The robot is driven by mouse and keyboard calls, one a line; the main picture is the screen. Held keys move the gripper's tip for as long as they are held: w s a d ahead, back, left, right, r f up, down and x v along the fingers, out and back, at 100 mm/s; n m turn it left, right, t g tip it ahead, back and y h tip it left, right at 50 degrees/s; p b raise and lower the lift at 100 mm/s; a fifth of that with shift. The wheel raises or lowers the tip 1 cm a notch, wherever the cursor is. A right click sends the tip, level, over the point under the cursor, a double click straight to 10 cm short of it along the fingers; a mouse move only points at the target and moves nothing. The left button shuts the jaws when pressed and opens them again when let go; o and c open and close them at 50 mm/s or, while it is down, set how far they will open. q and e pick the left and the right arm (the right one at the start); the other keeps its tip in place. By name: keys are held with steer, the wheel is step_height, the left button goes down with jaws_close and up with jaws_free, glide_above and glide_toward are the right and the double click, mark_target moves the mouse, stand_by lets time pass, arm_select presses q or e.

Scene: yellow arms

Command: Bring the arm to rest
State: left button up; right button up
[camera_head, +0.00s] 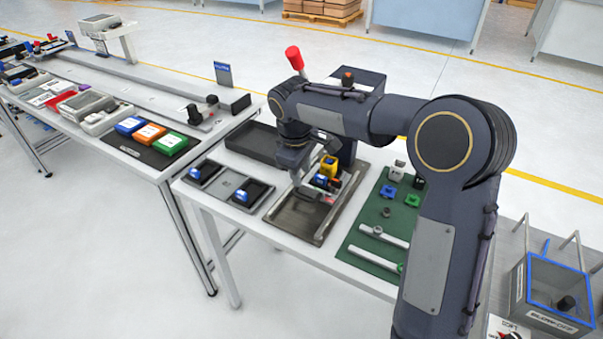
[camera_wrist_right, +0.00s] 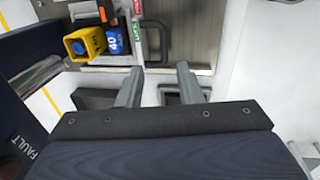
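My right arm (camera_head: 436,240) is dark grey. It comes in from the lower right and reaches over the work table, bent at the elbow. My right gripper (camera_wrist_right: 158,82) shows in the right wrist view with its two grey fingers apart and nothing between them. In the head view the right gripper (camera_head: 306,182) is small and partly hidden by its wrist, above the tray with the yellow and blue parts. My left arm and gripper do not show.
A metal tray (camera_head: 290,222) holds a yellow block (camera_head: 328,165) and blue parts close to the gripper. A green mat (camera_head: 358,258) with small parts and white bars lies to the right. A blue-rimmed bin (camera_head: 522,283) stands at far right. Open floor (camera_head: 90,260) lies front left.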

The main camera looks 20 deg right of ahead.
steer(key=s+d+r+m+t+y, duration=0.1)
steer(key=s+r+m+y, duration=0.1)
steer(key=s, duration=0.7)
steer(key=s+d+r+m+t+y, duration=0.1)
steer(key=s+r+m, duration=0.15)
steer(key=s, duration=0.65)
steer(key=s+a+f+m+t+y, duration=0.1)
steer(key=s+a+f+m, duration=0.1)
steer(key=s, duration=0.3)
steer(key=s+a+f+m+t+y, duration=0.1)
steer(key=s+a+f+m, duration=0.1)
steer(key=s, duration=0.4)
steer(key=shift+s+f+m, duration=0.2)
steer(key=shift+m, duration=0.35)
